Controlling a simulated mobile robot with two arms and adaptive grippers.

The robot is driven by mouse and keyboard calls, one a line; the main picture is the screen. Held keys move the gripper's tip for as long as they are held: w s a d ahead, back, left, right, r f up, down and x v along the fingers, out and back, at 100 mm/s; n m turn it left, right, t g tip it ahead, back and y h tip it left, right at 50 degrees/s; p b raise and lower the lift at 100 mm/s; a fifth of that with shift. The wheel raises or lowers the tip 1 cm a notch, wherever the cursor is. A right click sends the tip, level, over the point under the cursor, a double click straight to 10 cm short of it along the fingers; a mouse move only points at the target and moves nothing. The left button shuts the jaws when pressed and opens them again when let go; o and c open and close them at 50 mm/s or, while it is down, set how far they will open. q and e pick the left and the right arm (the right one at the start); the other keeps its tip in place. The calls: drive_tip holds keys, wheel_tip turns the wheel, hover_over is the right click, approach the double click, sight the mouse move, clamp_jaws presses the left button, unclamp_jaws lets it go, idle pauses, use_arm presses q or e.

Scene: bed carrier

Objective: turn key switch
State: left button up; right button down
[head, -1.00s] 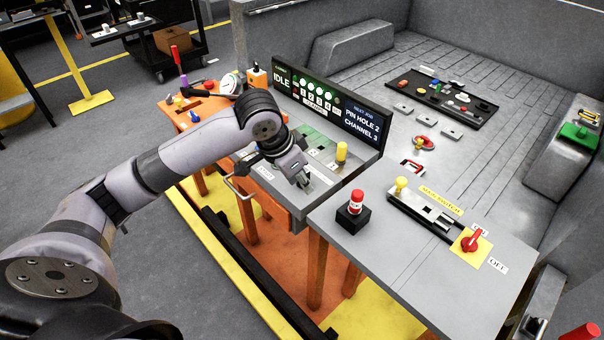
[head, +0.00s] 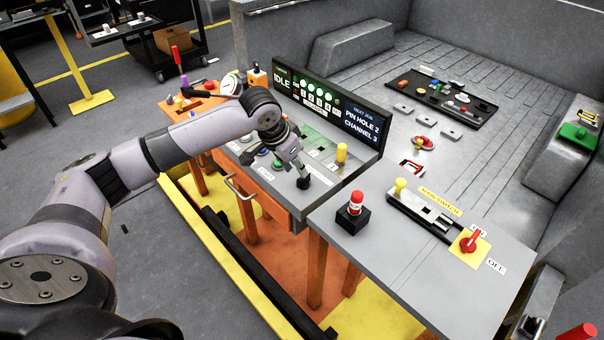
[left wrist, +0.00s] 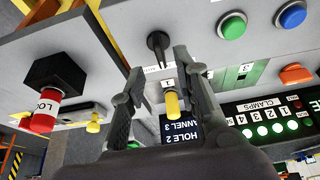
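A black key-like part (left wrist: 158,42), likely the key switch, stands up from the grey panel in the left wrist view. In the head view it shows as a small dark piece (head: 304,183) just below my left gripper (head: 298,168). In the left wrist view the fingers of my left gripper (left wrist: 160,72) are apart, with the black part just beyond and between their tips. I see no clear contact. A yellow knob (left wrist: 172,103) shows behind, between the fingers. My right gripper is not in view.
A display panel (head: 330,110) reading IDLE stands behind the console. A red-topped black block (head: 352,217) and a yellow knob (head: 341,152) are to the right of my gripper. A red main switch knob (head: 469,240) is farther right. Green (left wrist: 232,26) and blue (left wrist: 291,16) buttons are near.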

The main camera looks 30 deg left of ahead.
sight(304, 181)
use_arm(q)
drive_tip(key=x, duration=0.5)
drive_tip(key=shift+w+f, duration=0.1)
drive_tip(key=shift+f, duration=0.3)
drive_tip(key=shift+c, duration=0.3)
clamp_jaws()
